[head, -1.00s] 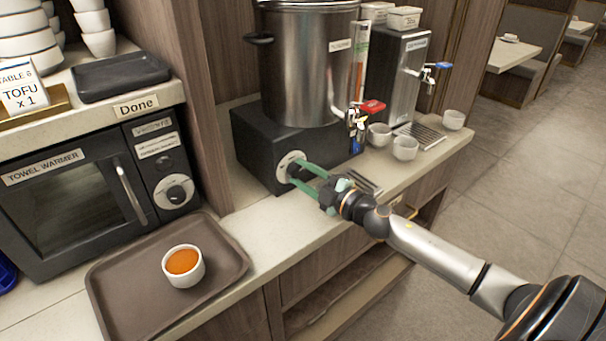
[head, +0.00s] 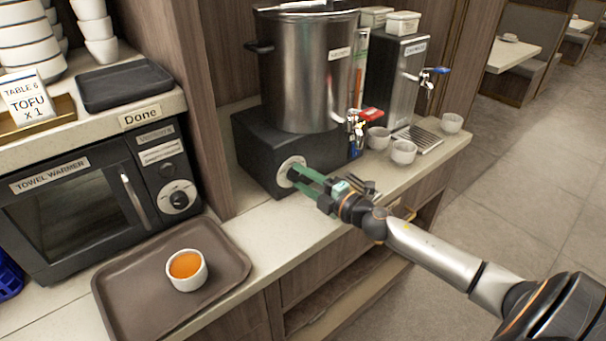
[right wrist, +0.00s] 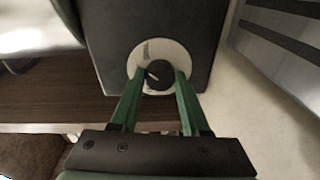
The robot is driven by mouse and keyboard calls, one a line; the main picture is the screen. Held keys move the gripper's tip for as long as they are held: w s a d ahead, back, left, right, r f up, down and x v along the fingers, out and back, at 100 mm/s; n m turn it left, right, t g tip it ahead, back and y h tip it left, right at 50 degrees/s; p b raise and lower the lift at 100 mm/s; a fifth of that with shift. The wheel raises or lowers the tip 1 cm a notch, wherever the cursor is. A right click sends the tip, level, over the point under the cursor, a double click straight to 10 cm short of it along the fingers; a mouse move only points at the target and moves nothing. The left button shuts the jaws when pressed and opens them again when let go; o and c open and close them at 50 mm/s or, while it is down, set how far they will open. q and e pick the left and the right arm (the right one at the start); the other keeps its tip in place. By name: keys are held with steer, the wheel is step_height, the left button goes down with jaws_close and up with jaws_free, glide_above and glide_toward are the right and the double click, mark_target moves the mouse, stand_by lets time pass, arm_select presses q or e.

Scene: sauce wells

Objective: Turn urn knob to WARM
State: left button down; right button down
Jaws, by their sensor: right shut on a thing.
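The steel urn (head: 305,75) stands on a black base (head: 258,155) on the counter. On the base's front is a round white dial plate (head: 285,170) with a black knob, which shows clearly in the right wrist view (right wrist: 159,75). A light pointer mark is on the knob; the plate's lettering is too small to read. My right gripper (head: 294,173) is shut on the knob, its green fingers on either side of it, as the right wrist view (right wrist: 161,80) also shows. My left gripper is not in view.
A red-handled tap (head: 370,116) sticks out above the base's right side. White cups (head: 403,152) stand to the right by a second dispenser (head: 395,75). A brown tray (head: 225,254) with a cup of orange sauce (head: 186,270) lies at front left, beside the towel warmer (head: 80,205).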

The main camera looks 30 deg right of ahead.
steer(key=n+p, duration=0.1)
steer(key=n, duration=0.2)
steer(key=shift+r+n+p, duration=0.2)
steer(key=shift+n+p, duration=0.1)
steer(key=shift+p, duration=0.1)
steer(key=shift+a+f+n+g+h+p, duration=0.1)
steer(key=shift+n+g+h+p, duration=0.4)
steer(key=shift+n, duration=1.2)
steer(key=shift+p, duration=0.3)
steer(key=shift+c, duration=1.9)
jaws_free()
steer(key=shift+s, duration=0.1)
steer(key=v, duration=0.3)
steer(key=b+v, duration=0.1)
steer(key=v, duration=0.3)
steer(key=b+v, duration=0.1)
steer(key=v, duration=0.2)
steer(key=shift+s+f, duration=0.2)
steer(key=shift+s, duration=0.2)
steer(key=shift+v, duration=0.75)
